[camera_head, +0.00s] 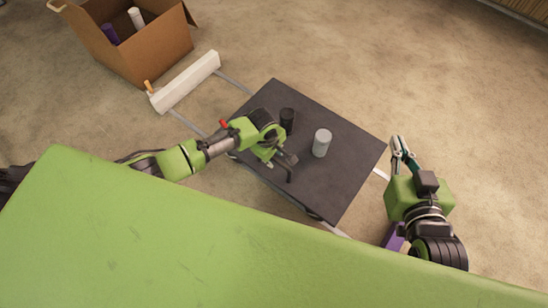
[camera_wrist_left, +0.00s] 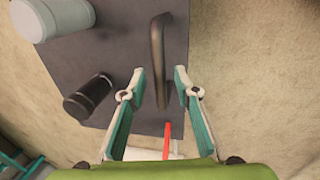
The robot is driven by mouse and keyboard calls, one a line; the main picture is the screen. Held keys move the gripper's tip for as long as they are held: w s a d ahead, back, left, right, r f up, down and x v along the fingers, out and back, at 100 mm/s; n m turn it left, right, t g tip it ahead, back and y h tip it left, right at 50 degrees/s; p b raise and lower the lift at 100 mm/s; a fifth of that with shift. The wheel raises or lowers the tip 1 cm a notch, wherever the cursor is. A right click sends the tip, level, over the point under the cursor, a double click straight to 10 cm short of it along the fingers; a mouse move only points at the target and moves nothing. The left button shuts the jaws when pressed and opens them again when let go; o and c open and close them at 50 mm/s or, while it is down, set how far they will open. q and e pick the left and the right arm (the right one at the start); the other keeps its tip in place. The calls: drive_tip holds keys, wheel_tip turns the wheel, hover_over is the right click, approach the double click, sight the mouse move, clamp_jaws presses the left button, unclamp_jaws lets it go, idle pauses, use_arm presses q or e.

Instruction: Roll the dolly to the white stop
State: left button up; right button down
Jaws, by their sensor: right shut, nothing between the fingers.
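The dolly (camera_head: 345,175) is a dark grey flat platform on the floor, with a dark bar handle (camera_wrist_left: 158,60) on its top. The white stop (camera_head: 186,82) is a long white block lying across the pale floor strips to the dolly's upper left. My left gripper (camera_head: 284,163) is over the dolly. In the left wrist view its fingers (camera_wrist_left: 161,86) are open, one on each side of the handle's near end, with gaps visible. The head view partly hides the handle behind this gripper. My right gripper (camera_head: 398,140) is shut and empty, beside the dolly's right corner.
A black cylinder (camera_head: 287,118) and a light grey cylinder (camera_head: 322,142) stand on the dolly. A cardboard box (camera_head: 150,55) holding purple and white cylinders stands beyond the stop. A purple object (camera_head: 392,237) is partly hidden by my right arm. A green surface fills the front.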

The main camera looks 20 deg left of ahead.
use_arm(q)
drive_tip(key=shift+f, duration=0.35)
use_arm(e)
drive_tip(key=shift+w+a+r+t, duration=0.15)
drive_tip(key=shift+w+r+t, duration=0.1)
drive_tip(key=shift+r, duration=0.2)
drive_tip(key=shift+w+a+r+t, duration=0.1)
drive_tip(key=shift+r+t, duration=0.15)
drive_tip(key=shift+r, duration=0.2)
use_arm(q)
clamp_jaws()
